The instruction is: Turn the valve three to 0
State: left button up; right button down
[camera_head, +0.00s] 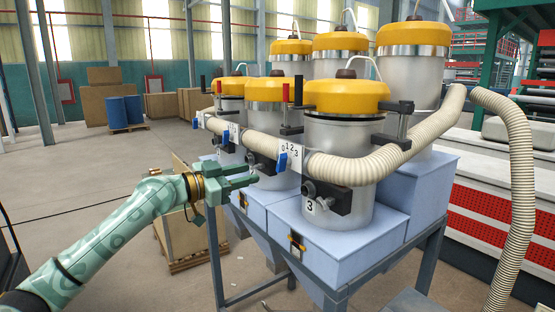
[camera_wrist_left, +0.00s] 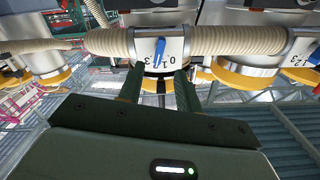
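Valve three has a blue handle (camera_head: 282,162) below a white dial plate (camera_head: 296,153) marked 0 1 2 3, on the hose by the hopper labelled 3 (camera_head: 340,140). The handle hangs roughly downward; which number it indicates is unclear. My left gripper (camera_head: 256,175) is open and empty, its fingers apart, just left of and slightly below this handle, with no clear contact. In the left wrist view, the left gripper's fingers (camera_wrist_left: 160,80) stand apart below a blue handle (camera_wrist_left: 160,50) on a numbered dial; which valve that is I cannot tell. My right gripper is out of view.
More blue valve handles (camera_head: 234,132) sit along the hose to the left. A ribbed hose (camera_head: 355,168) crosses in front of the yellow-lidded hoppers. A black fitting (camera_head: 328,196) juts out below valve three. A blue-grey bin frame (camera_head: 330,245) stands underneath; open floor lies to the left.

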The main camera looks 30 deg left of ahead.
aim_at(278, 167)
pick_arm(q)
jog(key=p+x, duration=0.3)
jog(key=x, duration=0.5)
jog(key=shift+w+r, duration=0.1)
jog(key=shift+w, duration=0.15)
jog(key=shift+w+d, duration=0.35)
jog(key=shift+w, duration=0.15)
jog(key=shift+a, duration=0.1)
grip_shut()
